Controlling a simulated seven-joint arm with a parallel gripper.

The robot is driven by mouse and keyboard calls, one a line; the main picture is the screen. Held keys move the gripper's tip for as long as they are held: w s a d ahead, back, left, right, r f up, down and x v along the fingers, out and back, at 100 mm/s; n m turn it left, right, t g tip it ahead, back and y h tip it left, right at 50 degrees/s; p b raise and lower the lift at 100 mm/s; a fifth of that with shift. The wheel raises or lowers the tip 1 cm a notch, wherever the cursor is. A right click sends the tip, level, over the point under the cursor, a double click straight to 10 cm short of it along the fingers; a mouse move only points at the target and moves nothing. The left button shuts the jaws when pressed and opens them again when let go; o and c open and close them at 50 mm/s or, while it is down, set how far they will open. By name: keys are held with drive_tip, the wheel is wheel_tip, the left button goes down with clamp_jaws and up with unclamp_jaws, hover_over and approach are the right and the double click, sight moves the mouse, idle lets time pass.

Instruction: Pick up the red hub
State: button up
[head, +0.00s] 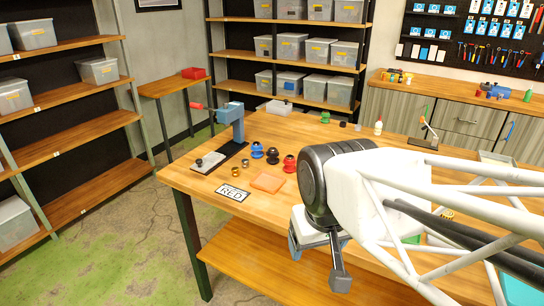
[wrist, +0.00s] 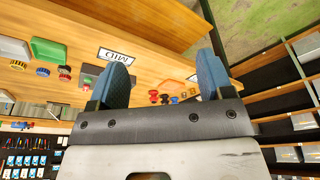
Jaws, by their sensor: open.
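The red hub (head: 289,163) stands on the wooden workbench (head: 205,180), at the right end of a short row with a black hub (head: 272,155) and a blue hub (head: 257,150). In the wrist view the red hub (wrist: 153,97) is small and lies beyond my fingers, at the left end of the same row. My gripper (head: 316,268) is open and empty, in front of the bench's near edge and apart from the hub. Its two blue-grey fingers also show spread apart in the wrist view (wrist: 163,70).
An orange square (head: 268,182) and a "RED" card (head: 233,192) lie in front of the hubs. My arm hides much of the bench's right side.

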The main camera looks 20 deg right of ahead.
drive_tip(key=m+g+y, duration=0.2)
drive_tip(key=m+y, duration=0.8)
drive_tip(key=m, duration=0.5)
hover_over(290, 164)
drive_tip(key=s+a, duration=0.2)
drive_tip(key=s, duration=0.8)
wheel_tip(290, 164, down, 6)
drive_tip(key=w+d+f+m+y, duration=0.1)
drive_tip(key=w+d+f, duration=0.1)
drive_tip(key=w+d, duration=0.1)
drive_tip(key=w+d+f+m+t+y, duration=0.1)
drive_tip(key=w+d+f+m, duration=0.1)
drive_tip(key=w+d+f, duration=0.1)
drive_tip(key=w+d+f+m+t+y, duration=0.1)
drive_tip(key=w+d+f+m, duration=0.1)
drive_tip(key=w+d, duration=0.1)
drive_tip(key=shift+w+d+f, duration=0.25)
drive_tip(key=shift+w+f, duration=0.15)
drive_tip(key=shift+w, duration=0.25)
drive_tip(key=shift+x, duration=1.3)
drive_tip(key=shift+a, duration=0.1)
